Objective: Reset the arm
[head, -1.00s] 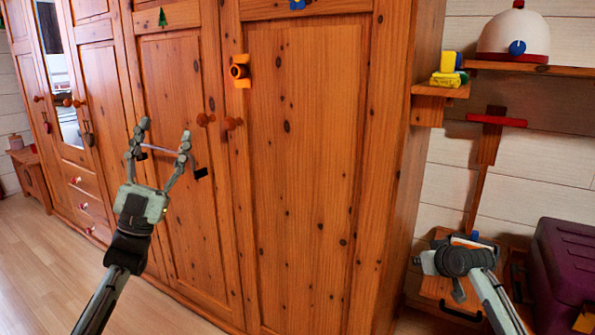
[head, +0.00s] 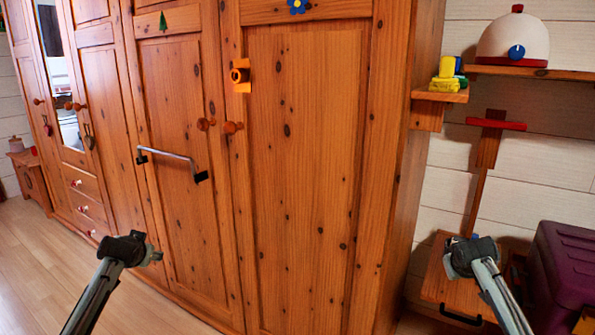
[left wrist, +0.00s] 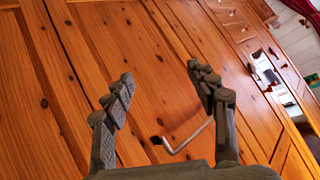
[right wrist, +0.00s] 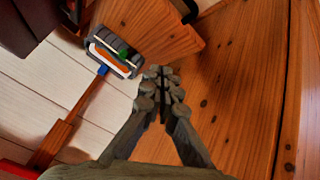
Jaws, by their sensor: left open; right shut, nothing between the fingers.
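In the head view my left arm reaches in at the lower left, and its fingers are hidden behind the wrist. In the left wrist view my left gripper (left wrist: 165,100) is open and empty, facing the wooden wardrobe front. A grey bar handle with black ends (head: 172,158) is fixed on a wardrobe door and stands apart from my left arm. It also shows between the fingers in the left wrist view (left wrist: 190,140), beyond them. My right arm is at the lower right of the head view. In the right wrist view my right gripper (right wrist: 160,72) is shut with nothing in it.
The wooden wardrobe (head: 305,180) fills the middle. At the right are a purple chest (head: 568,265), a small wooden cabinet (head: 440,285), a wall shelf (head: 530,71) with a white and red dome, and a small shelf with yellow things. Open floor (head: 40,265) lies at the left.

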